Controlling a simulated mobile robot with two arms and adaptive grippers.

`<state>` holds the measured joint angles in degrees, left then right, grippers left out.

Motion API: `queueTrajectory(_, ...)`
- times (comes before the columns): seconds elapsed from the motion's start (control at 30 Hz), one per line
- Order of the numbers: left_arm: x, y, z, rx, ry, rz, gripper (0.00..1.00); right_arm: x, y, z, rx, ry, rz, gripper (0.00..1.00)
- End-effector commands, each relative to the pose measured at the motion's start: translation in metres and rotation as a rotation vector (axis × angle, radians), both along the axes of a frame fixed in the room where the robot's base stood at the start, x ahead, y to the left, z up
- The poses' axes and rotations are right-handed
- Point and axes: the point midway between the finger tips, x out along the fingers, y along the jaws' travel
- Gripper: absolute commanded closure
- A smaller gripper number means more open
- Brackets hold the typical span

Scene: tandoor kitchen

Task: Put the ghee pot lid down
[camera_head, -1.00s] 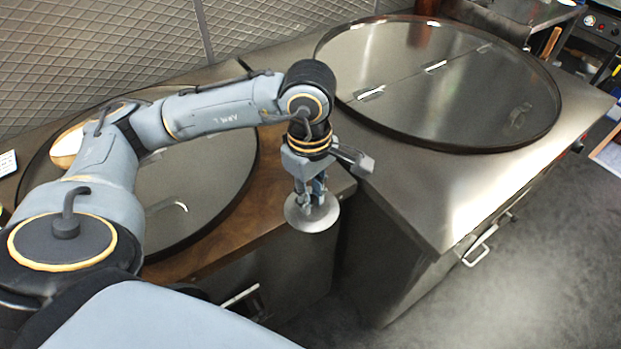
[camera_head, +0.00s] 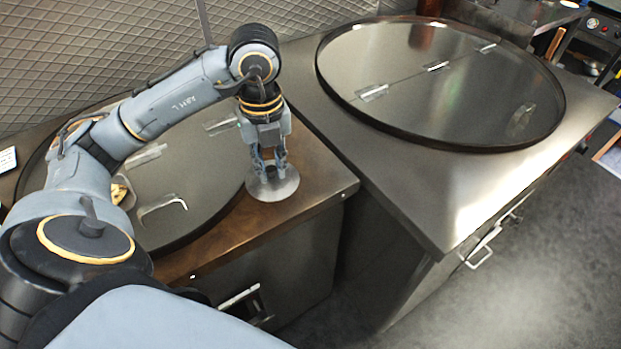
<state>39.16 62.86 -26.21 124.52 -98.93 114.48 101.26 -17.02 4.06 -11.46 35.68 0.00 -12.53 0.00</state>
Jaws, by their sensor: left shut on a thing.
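The ghee pot lid (camera_head: 273,189) is a round, flat, grey metal disc. My left gripper (camera_head: 267,168) points down and is shut on the top middle of the lid. The lid is over the wooden counter (camera_head: 315,172), near its right front corner. It looks level and very close to the wood; I cannot tell whether it touches. The fingertips and the lid's grip are partly hidden. My right gripper is not in view, and no ghee pot can be made out.
A large round metal cover (camera_head: 190,180) with handles lies left of the lid, partly behind my left arm. A second large round cover (camera_head: 450,85) lies on the steel counter (camera_head: 440,190) to the right. A dark gap separates the counters.

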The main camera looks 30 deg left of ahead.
Motion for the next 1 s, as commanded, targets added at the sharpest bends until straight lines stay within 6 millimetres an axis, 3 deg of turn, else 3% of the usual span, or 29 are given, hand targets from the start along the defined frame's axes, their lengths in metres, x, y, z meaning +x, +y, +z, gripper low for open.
queueTrajectory(0.1,-0.001,0.006,0.001,0.002,0.000,0.152,1.00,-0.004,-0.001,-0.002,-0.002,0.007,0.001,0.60)
queueTrajectory(0.27,0.005,0.007,0.000,0.000,0.002,0.237,1.00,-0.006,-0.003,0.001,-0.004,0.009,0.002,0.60)
queueTrajectory(0.63,0.089,0.005,-0.034,0.000,0.004,0.243,1.00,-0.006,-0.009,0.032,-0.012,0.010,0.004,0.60)
queueTrajectory(0.8,0.115,0.005,-0.068,0.002,0.005,0.243,1.00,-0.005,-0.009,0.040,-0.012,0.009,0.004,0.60)
queueTrajectory(1.0,0.132,0.005,-0.089,0.003,0.001,0.241,1.00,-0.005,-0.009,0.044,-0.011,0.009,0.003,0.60)
